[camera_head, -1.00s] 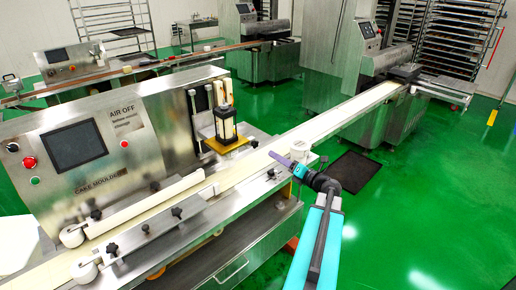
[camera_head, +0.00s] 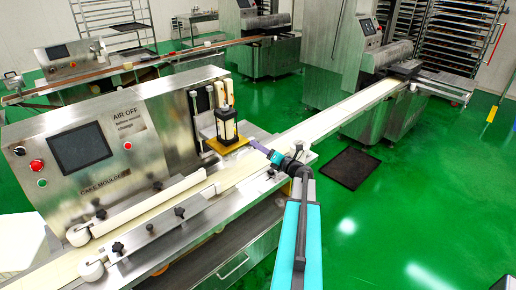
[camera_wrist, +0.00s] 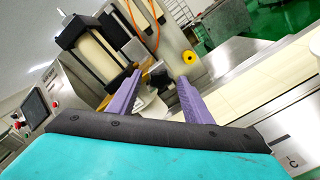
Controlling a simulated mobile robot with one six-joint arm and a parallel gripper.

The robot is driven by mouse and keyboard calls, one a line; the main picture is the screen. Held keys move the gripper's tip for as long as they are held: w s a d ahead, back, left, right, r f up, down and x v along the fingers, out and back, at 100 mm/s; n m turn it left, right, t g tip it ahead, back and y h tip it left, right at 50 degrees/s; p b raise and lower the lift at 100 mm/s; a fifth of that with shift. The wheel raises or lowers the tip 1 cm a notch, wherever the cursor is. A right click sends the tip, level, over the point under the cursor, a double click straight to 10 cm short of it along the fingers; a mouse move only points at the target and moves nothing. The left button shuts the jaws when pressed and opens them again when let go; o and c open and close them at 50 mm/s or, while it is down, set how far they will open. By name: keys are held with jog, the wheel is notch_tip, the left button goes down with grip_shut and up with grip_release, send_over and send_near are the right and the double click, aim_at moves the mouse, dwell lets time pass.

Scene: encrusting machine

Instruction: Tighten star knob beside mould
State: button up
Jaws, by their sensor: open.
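The mould (camera_head: 226,124), an upright cream block in a black frame, stands on a yellow plate (camera_head: 228,146) beside the conveyor. It also shows large at upper left in the wrist view (camera_wrist: 92,52). My gripper (camera_wrist: 160,78) is open, with its two purple fingers pointing toward the mould's base. A small dark knob-like part (camera_wrist: 158,79) shows between the fingertips in the wrist view; I cannot make out its star shape or whether a finger touches it. In the head view my gripper (camera_head: 260,147) is just right of the yellow plate and hides what lies beyond it.
The cream conveyor belt (camera_head: 360,108) runs from the machine to the back right. The control panel (camera_head: 80,147) is at left. Black knobs (camera_head: 118,248) sit along the near rail. A yellow round part (camera_wrist: 189,57) is beyond the fingers.

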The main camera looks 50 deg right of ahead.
jog(key=shift+w, duration=0.1)
jog(key=shift+c, duration=0.2)
jog(key=c, duration=1)
jog(key=shift+r, duration=0.1)
